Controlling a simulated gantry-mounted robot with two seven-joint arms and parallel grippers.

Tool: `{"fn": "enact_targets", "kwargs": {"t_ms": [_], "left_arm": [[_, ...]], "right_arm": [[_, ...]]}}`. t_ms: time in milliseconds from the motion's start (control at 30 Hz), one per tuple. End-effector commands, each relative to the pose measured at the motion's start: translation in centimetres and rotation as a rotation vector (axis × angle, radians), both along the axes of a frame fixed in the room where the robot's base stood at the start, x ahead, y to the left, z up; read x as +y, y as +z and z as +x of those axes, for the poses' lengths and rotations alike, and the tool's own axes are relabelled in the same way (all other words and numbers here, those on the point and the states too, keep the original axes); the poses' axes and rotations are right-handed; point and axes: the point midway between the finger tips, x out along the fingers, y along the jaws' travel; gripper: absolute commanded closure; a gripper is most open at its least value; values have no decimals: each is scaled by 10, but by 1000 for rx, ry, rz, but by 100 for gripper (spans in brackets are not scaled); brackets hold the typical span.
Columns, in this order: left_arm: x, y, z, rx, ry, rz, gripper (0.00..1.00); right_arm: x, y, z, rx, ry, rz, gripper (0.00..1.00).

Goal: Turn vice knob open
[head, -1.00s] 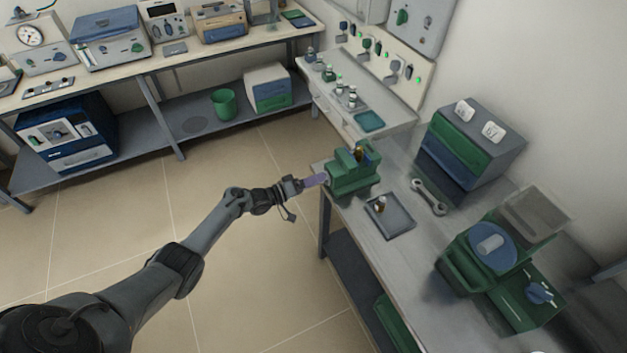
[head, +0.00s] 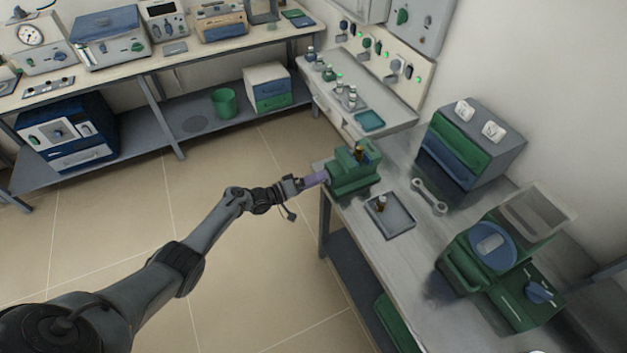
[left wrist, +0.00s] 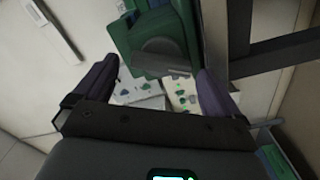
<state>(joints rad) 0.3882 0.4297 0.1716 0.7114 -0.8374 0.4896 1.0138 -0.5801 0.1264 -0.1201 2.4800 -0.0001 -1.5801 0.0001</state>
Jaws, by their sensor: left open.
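My left gripper (head: 318,178), with purple fingers, is at the vice's left end, just off the bench edge. The left wrist view shows the green vice body (left wrist: 150,22) ahead of the gripper. A dark grey rounded part (left wrist: 165,56), which looks like the vice knob, lies between the two open fingers (left wrist: 158,66). I cannot tell whether either finger touches it. In the head view the knob is hidden by the gripper. My right gripper is not in view.
A bench leg (head: 325,215) stands below the vice. The floor on the left is clear.

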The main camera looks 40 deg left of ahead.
Motion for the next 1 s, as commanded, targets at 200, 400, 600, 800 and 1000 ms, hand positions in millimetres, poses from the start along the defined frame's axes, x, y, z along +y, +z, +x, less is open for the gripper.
{"fn": "enact_targets", "kwargs": {"t_ms": [200,400,600,800,1000], "left_arm": [[3,0,-5,2,1,1,2],[14,1,-29,3,1,3,2],[28,0,-61,3,1,1,2],[39,0,-86,1,0,1,2],[44,0,-97,1,0,0,2]], "right_arm": [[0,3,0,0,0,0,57],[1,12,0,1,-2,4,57],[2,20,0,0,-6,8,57],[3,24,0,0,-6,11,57],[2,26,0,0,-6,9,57]]}}
